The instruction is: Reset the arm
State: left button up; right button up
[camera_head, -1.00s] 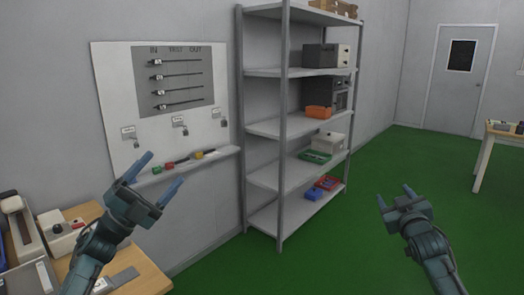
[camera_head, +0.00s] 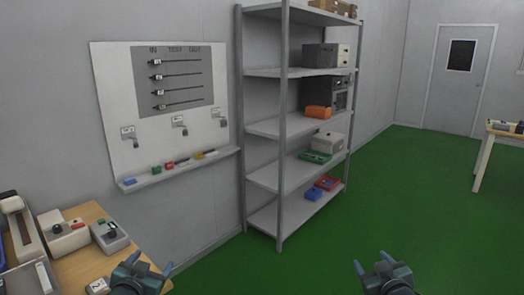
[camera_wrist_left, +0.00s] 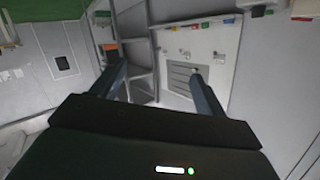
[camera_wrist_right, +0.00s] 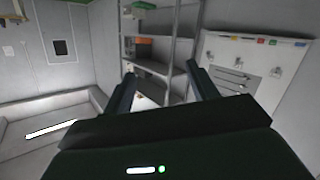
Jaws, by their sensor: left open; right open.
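My left gripper (camera_head: 150,268) is at the bottom of the head view, in front of the wooden table's right edge. It is open and empty, and its two fingers also show apart in the left wrist view (camera_wrist_left: 158,80). My right gripper (camera_head: 373,268) is low in the head view, over the green floor. It is open and empty, and its fingers show apart in the right wrist view (camera_wrist_right: 160,82). Both grippers are at about the same height in the head view. Neither touches anything that I can see.
A wooden table (camera_head: 72,268) with grey and white devices stands at the lower left. A whiteboard (camera_head: 110,75) with a marker ledge (camera_head: 200,164) hangs on the wall. A grey shelf rack (camera_head: 262,128) holds boxes and bins. Green floor (camera_head: 310,262) lies open between the grippers.

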pick_arm(q)
jog(key=s+d+f+g+h, duration=0.1)
jog(key=s+d+f, duration=0.3)
jog(key=s, duration=0.6)
jog(key=s+d+f+g+h, duration=0.1)
jog(key=s+d+f, duration=0.4)
jog(key=s, duration=0.6)
jog(key=s+d+f+g+h, duration=0.1)
jog(key=s+d+f, duration=0.3)
jog(key=s, duration=0.6)
jog(key=shift+s+d+f+n+g, duration=0.2)
jog(key=shift+d+f+n+g, duration=0.1)
jog(key=shift+d+g, duration=0.5)
pick_arm(e)
jog(key=s+a+f+g+y, duration=0.1)
jog(key=s+a+f, duration=0.3)
jog(key=s, duration=0.6)
jog(key=s+a+f+g+y, duration=0.1)
jog(key=s+a+f, duration=0.4)
jog(key=s, duration=0.6)
jog(key=s+a+f+g+y, duration=0.1)
jog(key=s+a+f, duration=0.3)
jog(key=s, duration=0.6)
jog(key=shift+s+a+f+m+g, duration=0.2)
jog(key=shift+a+f+m+g, duration=0.1)
jog(key=shift+a+g, duration=0.5)
